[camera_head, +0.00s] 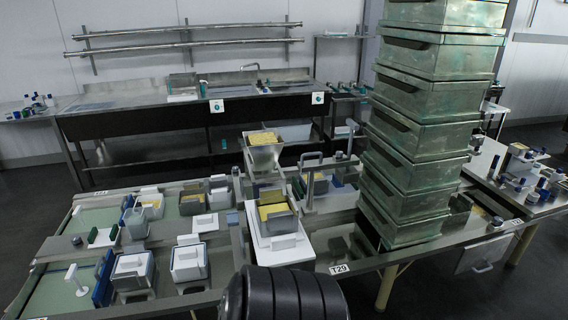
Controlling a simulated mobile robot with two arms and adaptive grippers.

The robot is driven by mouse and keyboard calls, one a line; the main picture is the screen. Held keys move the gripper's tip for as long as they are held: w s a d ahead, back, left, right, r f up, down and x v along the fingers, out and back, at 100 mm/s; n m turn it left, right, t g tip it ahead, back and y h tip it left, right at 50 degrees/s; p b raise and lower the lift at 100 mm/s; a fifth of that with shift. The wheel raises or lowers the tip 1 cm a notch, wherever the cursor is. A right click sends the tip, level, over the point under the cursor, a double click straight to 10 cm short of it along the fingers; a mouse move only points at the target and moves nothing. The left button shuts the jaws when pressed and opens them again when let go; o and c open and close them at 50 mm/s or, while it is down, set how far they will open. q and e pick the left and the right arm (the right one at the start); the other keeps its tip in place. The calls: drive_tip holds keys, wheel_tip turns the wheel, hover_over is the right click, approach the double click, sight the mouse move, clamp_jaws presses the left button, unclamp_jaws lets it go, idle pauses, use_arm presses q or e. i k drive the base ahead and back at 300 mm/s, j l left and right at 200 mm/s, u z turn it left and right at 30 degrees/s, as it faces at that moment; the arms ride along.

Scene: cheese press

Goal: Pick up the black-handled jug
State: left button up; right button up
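I cannot make out a black-handled jug with certainty in the head view. Small white and blue items (520,160) stand on the right table, too small to tell apart. Small bottles (38,103) stand on the far left table, also too small to identify. Neither of my grippers shows in the head view.
A tall stack of green metal crates (428,97) stands on the right part of the steel table (318,236). White and blue moulds (133,269) and a bin with yellow contents (275,212) cover its left and middle. A sink counter (150,125) lines the back wall. Dark floor is clear at right.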

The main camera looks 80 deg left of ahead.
sight(135, 219)
drive_tip(key=u, duration=2.9)
